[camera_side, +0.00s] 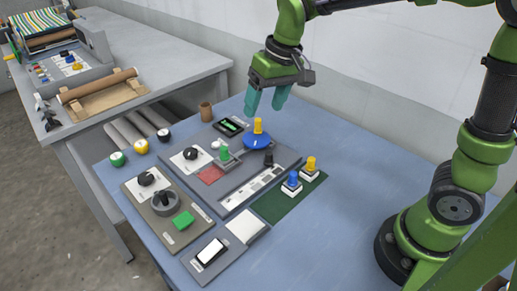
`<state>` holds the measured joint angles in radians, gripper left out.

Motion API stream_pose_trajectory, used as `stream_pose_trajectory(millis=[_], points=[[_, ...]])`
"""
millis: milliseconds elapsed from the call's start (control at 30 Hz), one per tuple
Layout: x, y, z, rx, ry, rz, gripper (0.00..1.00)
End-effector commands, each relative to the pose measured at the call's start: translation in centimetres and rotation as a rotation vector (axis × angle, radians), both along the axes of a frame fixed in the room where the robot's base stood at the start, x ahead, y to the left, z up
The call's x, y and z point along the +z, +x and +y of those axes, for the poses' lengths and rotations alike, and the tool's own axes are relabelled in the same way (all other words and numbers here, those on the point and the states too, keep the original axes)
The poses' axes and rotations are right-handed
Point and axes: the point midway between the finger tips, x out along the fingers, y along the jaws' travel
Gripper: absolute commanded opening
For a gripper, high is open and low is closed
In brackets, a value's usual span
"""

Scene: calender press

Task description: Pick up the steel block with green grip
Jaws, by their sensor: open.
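The steel block with green grip (224,156) sits on the grey panel (235,198), close to a red patch (209,175). Its green grip points up and its grey base shows below. My gripper (266,107) hangs above the back of the panel, up and to the right of this block. Its two teal fingers point down, spread apart with nothing between them. The gripper is clear of the block.
A blue disc with a yellow grip (257,141) stands below my gripper. Blocks with a blue grip (292,181) and a yellow grip (310,166) stand at a green mat (281,206). A brown cup (206,111) stands behind the panel.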

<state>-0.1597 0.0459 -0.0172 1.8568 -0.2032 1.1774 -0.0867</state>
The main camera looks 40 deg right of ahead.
Motion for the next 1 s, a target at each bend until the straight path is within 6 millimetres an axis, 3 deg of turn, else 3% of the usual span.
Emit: stream_pose_trajectory(millis=[33, 200, 400, 500, 567, 667, 1000], points=[[-0.9, 2.1, 0.8, 0.026, -0.022, 0.040, 0.69], [-3.2, 7.6, 2.8, 0.098, -0.094, 0.143, 0.69], [-3.6, 11.3, 4.0, 0.135, -0.148, 0.196, 0.69], [-1.9, 11.7, 3.9, 0.135, -0.152, 0.188, 0.69], [-1.9, 11.5, 3.9, 0.139, -0.154, 0.201, 0.69], [-3.1, 11.1, 3.9, 0.146, -0.152, 0.217, 0.69], [-10.3, 11.1, 3.9, 0.145, -0.149, 0.217, 0.69]])
